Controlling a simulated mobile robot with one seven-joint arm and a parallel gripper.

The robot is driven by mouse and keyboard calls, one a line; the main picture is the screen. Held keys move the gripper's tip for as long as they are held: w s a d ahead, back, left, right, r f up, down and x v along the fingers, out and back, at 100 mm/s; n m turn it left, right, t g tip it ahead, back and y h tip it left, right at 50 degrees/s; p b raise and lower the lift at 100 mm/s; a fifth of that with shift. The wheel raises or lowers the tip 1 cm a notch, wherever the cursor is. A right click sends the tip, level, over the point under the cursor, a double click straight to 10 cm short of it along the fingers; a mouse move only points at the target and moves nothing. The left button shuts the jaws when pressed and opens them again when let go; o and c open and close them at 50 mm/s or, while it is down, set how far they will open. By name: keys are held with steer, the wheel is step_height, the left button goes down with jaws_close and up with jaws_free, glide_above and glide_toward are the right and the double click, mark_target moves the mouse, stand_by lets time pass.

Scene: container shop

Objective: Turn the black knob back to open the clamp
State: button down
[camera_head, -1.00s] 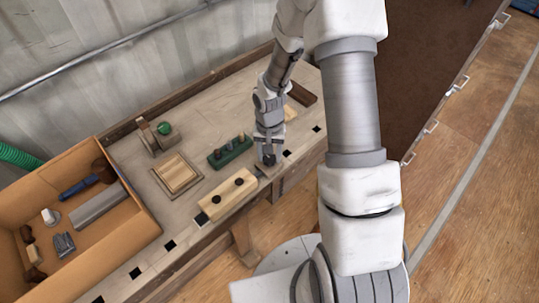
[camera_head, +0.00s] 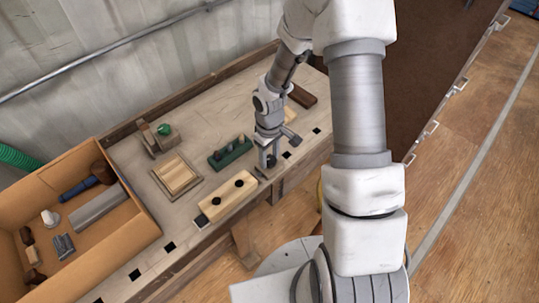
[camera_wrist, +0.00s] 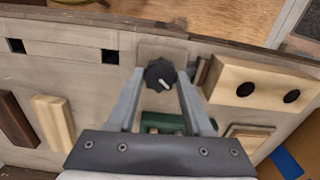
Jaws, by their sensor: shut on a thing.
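The black knob (camera_wrist: 160,74) with a short white mark sits near the bench's front edge, on a greyish plate that seems to belong to the clamp. My gripper (camera_wrist: 161,80) has its two fingers on either side of the knob and is shut on it. In the head view my gripper (camera_head: 267,164) points down at the bench, beside the end of a pale wooden block (camera_head: 229,197), and hides the knob. This block with two dark round spots also shows in the wrist view (camera_wrist: 262,72), right of the knob. The clamp's jaw opening cannot be made out clearly.
A green block (camera_head: 231,153) with pegs stands behind the gripper. A square wooden tray (camera_head: 177,176) and a fixture with a green knob (camera_head: 164,129) lie further left. An orange-brown box (camera_head: 143,243) of tools stands at the left. Square holes line the bench front.

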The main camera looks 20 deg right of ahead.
mark_target(270, 159)
steer(key=n, duration=0.3)
steer(key=shift+n+p, duration=0.3)
steer(key=shift+p, duration=0.05)
steer(key=shift+n+p, duration=0.5)
steer(key=shift+n, duration=1.4)
steer(key=shift+c, duration=1.5)
jaws_free()
steer(key=shift+r, duration=0.15)
step_height(270, 159, up, 17)
steer(key=p, duration=0.2)
steer(key=shift+p, duration=0.4)
steer(key=shift+r, duration=0.15)
